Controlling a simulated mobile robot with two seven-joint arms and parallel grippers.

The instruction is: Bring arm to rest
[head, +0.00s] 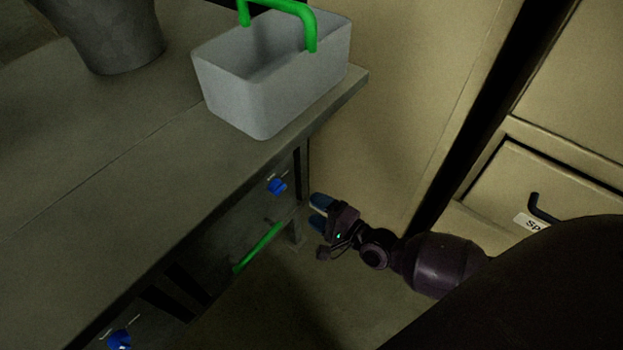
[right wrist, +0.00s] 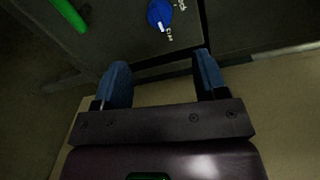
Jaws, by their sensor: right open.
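My right arm reaches in from the lower right in the head view. Its gripper (head: 318,212) is in front of the workbench's end, low beside the cabinet. In the right wrist view the gripper (right wrist: 162,85) has its two blue-padded fingers apart with nothing between them. A blue knob (right wrist: 160,14) shows beyond the fingertips, apart from them. That view also shows part of a green bar (right wrist: 68,14) at upper left. My left gripper is not in view.
A grey bin (head: 285,85) with a green handle (head: 283,8) stands on the workbench (head: 150,190). The bench front carries blue knobs (head: 277,186) and a green bar (head: 258,247). A labelled drawer (head: 510,190) is at right.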

